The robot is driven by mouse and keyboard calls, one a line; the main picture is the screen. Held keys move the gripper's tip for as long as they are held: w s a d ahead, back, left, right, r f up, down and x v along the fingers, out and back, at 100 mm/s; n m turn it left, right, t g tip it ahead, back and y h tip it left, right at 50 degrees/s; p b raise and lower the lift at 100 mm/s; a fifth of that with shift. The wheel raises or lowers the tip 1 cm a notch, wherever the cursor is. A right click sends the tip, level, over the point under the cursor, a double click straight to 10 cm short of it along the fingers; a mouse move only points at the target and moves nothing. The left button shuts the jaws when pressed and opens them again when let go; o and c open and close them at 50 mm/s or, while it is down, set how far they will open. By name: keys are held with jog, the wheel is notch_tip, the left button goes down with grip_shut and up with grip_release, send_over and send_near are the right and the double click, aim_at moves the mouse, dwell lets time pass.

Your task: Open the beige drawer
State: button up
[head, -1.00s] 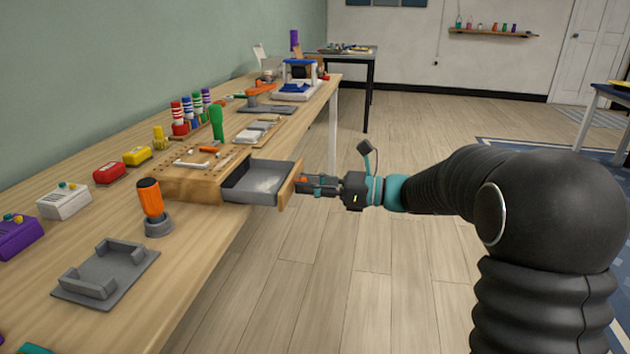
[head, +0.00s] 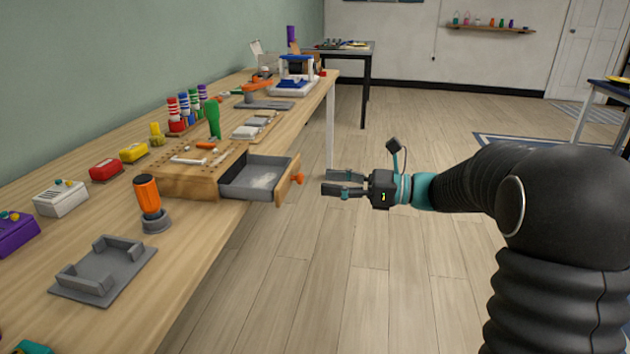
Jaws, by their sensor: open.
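The beige drawer (head: 287,185) is pulled out of the wooden block (head: 185,180) on the workbench. Its wooden front carries an orange knob (head: 297,178), and its grey inside shows, with something pale lying on its floor. My gripper (head: 326,182) is open and empty to the right of the knob. Its fingers point left toward the drawer front, with a gap between fingertips and knob.
The floor (head: 310,290) right of the bench is clear. A dark table (head: 368,75) stands behind.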

jog(key=d, duration=0.6)
jog(key=shift+s, duration=0.35)
jog(key=s+d+f+n+g+h, duration=0.2)
jog(key=s+d+f+n+h, duration=0.2)
jog(key=s+f+n+h, duration=0.75)
jog(key=s+d+r+n+t+h, duration=0.1)
jog(key=s+d+n+t+h, duration=0.2)
jog(key=s, duration=0.5)
jog(key=s+d+r+n+t+h, duration=0.2)
jog(key=s+d+n+h, duration=0.1)
jog(key=s, duration=0.6)
jog(key=shift+d+n+t, duration=0.4)
jog(key=shift+d+n, duration=0.2)
jog(key=shift+n, duration=0.25)
